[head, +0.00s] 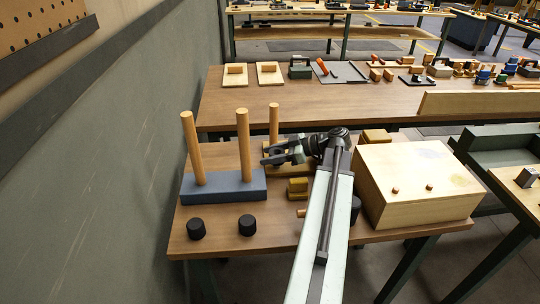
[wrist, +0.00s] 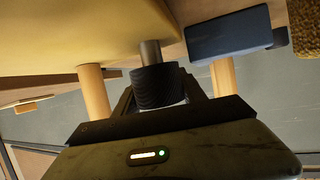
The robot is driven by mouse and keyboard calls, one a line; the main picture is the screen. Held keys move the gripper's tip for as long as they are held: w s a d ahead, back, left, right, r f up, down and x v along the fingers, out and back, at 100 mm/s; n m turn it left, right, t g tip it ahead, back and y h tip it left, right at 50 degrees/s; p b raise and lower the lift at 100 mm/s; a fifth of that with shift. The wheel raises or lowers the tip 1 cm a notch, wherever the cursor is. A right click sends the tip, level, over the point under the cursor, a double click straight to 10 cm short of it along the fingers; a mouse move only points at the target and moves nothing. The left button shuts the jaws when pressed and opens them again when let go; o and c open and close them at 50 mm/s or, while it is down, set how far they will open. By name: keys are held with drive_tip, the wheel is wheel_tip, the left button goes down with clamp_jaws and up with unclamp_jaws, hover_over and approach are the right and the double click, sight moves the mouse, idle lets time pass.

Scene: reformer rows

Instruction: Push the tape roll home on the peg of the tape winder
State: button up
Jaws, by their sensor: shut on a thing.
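A black tape roll (wrist: 160,86) with a ribbed side sits between my fingers in the wrist view. My gripper (wrist: 165,100) is shut on it; it also shows in the head view (head: 272,156). A grey metal peg (wrist: 150,52) stands on a tan board (wrist: 80,30), apparently the winder's base. The peg meets the end of the roll and the roll seems lined up with it; a bare length of peg shows between roll and board. How far the peg enters the roll is hidden. A wooden post (wrist: 95,92) stands beside it, also visible in the head view (head: 273,122).
A blue-grey block (head: 222,187) with two tall wooden pegs stands left of my gripper. Two black cylinders (head: 196,229) (head: 247,225) lie near the front edge.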

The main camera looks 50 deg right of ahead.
drive_tip(key=shift+s+a+f+b, duration=0.1)
drive_tip(key=shift+f+b, duration=0.35)
drive_tip(key=o, duration=1.4)
drive_tip(key=p+v, duration=0.3)
drive_tip(key=v, duration=0.5)
drive_tip(key=shift+r, duration=0.15)
drive_tip(key=shift+r+p, duration=0.1)
drive_tip(key=shift+p, duration=0.2)
